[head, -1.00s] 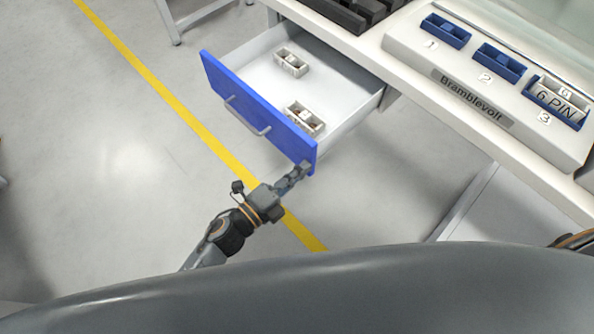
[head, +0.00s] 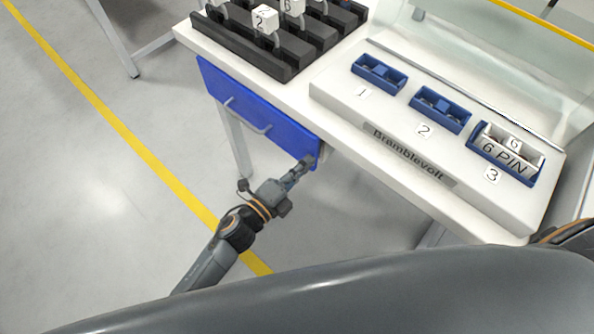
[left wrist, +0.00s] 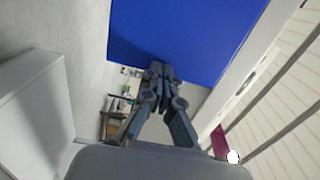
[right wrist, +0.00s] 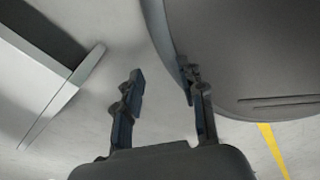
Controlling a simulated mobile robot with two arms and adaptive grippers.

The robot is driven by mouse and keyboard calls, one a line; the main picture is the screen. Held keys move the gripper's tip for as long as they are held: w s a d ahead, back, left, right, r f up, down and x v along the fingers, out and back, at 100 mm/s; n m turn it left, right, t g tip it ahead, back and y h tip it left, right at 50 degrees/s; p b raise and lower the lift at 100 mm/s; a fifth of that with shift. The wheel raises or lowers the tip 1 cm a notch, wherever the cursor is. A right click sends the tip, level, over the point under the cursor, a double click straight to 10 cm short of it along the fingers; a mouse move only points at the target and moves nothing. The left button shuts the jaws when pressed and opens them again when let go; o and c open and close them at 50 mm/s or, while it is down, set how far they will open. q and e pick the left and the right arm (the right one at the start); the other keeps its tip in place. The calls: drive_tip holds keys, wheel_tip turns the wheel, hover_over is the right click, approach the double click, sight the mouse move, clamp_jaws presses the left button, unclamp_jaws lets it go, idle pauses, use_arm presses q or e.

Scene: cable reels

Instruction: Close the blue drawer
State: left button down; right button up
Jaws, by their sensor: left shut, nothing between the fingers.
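The blue drawer (head: 250,108) is under the left part of the white workbench in the head view. Its front sits up by the bench edge and its inside is hidden. A grey bar handle (head: 247,116) is on the front. My left gripper (head: 308,163) is shut and empty, its tips at the lower right corner of the drawer front. In the left wrist view the shut fingertips (left wrist: 158,70) are against or very close to the blue front (left wrist: 185,35). My right gripper (right wrist: 160,85) is open and empty, above the floor.
The floor left of the drawer is clear, with a yellow line (head: 110,125).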

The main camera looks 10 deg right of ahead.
use_arm(q)
drive_tip(key=shift+x, duration=1.05)
use_arm(e)
drive_tip(key=shift+s+a+f, duration=0.15)
drive_tip(key=shift+s+a, duration=0.15)
drive_tip(key=shift+a, duration=0.45)
use_arm(q)
drive_tip(key=shift+r, duration=0.2)
use_arm(e)
drive_tip(key=shift+d, duration=0.2)
